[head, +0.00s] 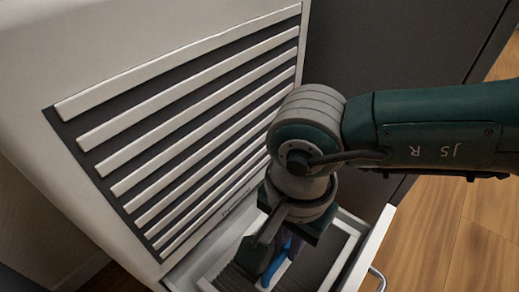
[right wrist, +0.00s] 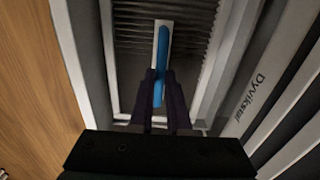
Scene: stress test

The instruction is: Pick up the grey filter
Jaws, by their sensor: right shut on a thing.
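The grey filter (head: 318,262) is a ribbed dark grey panel inside a pale frame. It lies in the open drawer at the foot of the white appliance, and it also shows in the right wrist view (right wrist: 197,58). A blue handle (right wrist: 163,42) on a pale strip stands at its middle. My right gripper (head: 274,262) reaches down from above and is shut on the blue handle, with one finger on each side of it in the right wrist view (right wrist: 160,88). The gripper and wrist hide part of the filter in the head view. My left gripper is not in view.
The white appliance (head: 120,40) with its slatted front grille rises at the left, close to my right wrist. The drawer's white wall (head: 372,243) has a metal handle (head: 378,278). A dark grey cabinet (head: 400,40) stands behind. Bare wooden floor (head: 450,240) lies at the right.

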